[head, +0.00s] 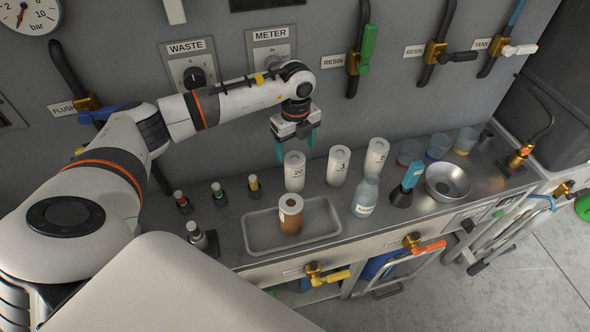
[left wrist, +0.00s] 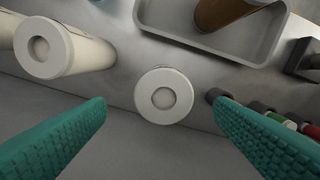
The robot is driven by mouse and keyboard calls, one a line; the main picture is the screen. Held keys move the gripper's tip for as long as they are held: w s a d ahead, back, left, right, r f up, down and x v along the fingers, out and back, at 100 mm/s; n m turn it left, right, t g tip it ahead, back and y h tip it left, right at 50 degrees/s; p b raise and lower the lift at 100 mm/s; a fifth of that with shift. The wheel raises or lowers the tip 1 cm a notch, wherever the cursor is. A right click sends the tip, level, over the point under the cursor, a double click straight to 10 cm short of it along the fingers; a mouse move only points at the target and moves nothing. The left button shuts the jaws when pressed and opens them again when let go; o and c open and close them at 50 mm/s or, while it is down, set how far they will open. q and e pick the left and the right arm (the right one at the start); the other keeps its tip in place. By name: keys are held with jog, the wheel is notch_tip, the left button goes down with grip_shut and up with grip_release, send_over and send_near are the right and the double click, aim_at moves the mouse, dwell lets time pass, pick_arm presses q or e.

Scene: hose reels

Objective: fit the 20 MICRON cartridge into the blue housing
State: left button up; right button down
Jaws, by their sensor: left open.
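The 20 MICRON cartridge (head: 294,175) is a white upright cylinder on the steel counter, marked 20, behind the tray. My left gripper (head: 296,152) is open above it, teal fingers pointing down. In the left wrist view the cartridge's round top (left wrist: 163,95) with its centre hole lies between the open fingers (left wrist: 162,104), with gaps on both sides. White cartridges marked 1 (head: 339,166) and apparently 5 (head: 376,157) stand to its right. A clear blue-tinted cup (head: 438,147), likely the blue housing, stands between a reddish and a yellowish one. My right gripper is not in view.
A grey tray (head: 262,245) holds a brown used cartridge (head: 290,221). A clear bottle (head: 365,197), a blue-topped tool (head: 411,178) and a metal bowl (head: 447,181) stand between the cartridges and the right end. Several small capped fittings (head: 218,194) stand left. The wall rises behind.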

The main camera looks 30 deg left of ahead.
aim_at(295, 159)
pick_arm(q)
jog(key=f, duration=0.2)
jog(key=f+p, duration=0.1)
jog(key=f, duration=0.2)
jog(key=shift+s+f+p, duration=0.25)
jog(key=shift+f+p, duration=0.05)
jog(key=shift+p, duration=0.1)
jog(key=shift+d+f, duration=0.1)
jog(key=shift+f, duration=0.05)
jog(key=c, duration=1.4)
